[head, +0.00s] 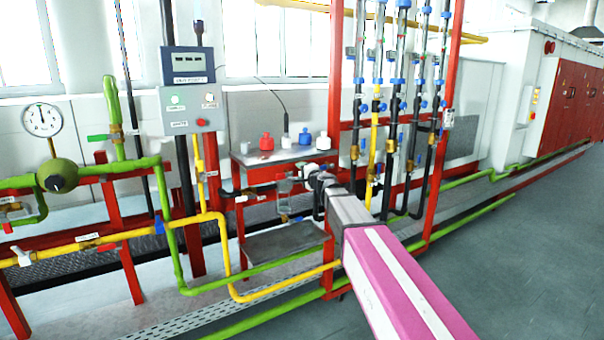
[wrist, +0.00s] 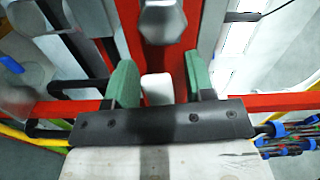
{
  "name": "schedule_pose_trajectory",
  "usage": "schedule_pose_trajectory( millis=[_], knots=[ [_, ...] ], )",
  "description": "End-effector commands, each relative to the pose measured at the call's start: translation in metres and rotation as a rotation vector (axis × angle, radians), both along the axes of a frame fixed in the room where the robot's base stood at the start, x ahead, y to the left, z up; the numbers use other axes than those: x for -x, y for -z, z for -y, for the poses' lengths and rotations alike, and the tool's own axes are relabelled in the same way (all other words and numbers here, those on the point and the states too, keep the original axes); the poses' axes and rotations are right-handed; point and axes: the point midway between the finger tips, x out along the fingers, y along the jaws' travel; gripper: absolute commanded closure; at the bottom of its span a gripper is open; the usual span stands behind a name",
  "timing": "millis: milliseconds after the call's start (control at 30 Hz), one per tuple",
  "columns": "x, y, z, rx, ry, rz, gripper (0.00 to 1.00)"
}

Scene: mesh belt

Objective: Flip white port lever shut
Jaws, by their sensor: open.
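My gripper (wrist: 161,82) is open in the wrist view, with its two green finger pads apart. A white block-like piece (wrist: 156,88), which looks like the white port lever, shows between the pads in front of a red bar. I see no clear contact between it and either pad. In the head view my gripper is at the end of my pink and grey arm, by the red-framed stand, and its fingers are too small to make out. The lever's pivot and exact angle are hidden.
The red stand (head: 270,174) carries a red knob (head: 266,142) and a blue knob (head: 304,138) on top. A grey hexagonal part (wrist: 162,20) lies beyond my fingers. Vertical pipes with blue fittings stand at right. Yellow and green pipes run low in front. Grey floor (head: 500,260) is clear at right.

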Motion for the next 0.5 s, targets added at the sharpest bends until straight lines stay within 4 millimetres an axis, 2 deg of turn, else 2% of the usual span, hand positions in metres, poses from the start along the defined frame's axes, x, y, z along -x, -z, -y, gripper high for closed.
schedule_pose_trajectory(
  millis=[33,100,167,200,500],
  knots=[
    [0.0002,0.0,0.0001,0.0,0.0,0.0,0.51],
    [0.0001,0.0,0.0002,0.0,0.0,0.0,0.74],
    [0.0002,0.0001,0.0003,0.0,0.0,0.0,0.93],
    [0.0002,0.0001,0.0003,0.0,0.0,0.0,1.0],
    [0.0003,-0.003,0.0003,-0.065,0.0,-0.044,1.0]
  ],
)
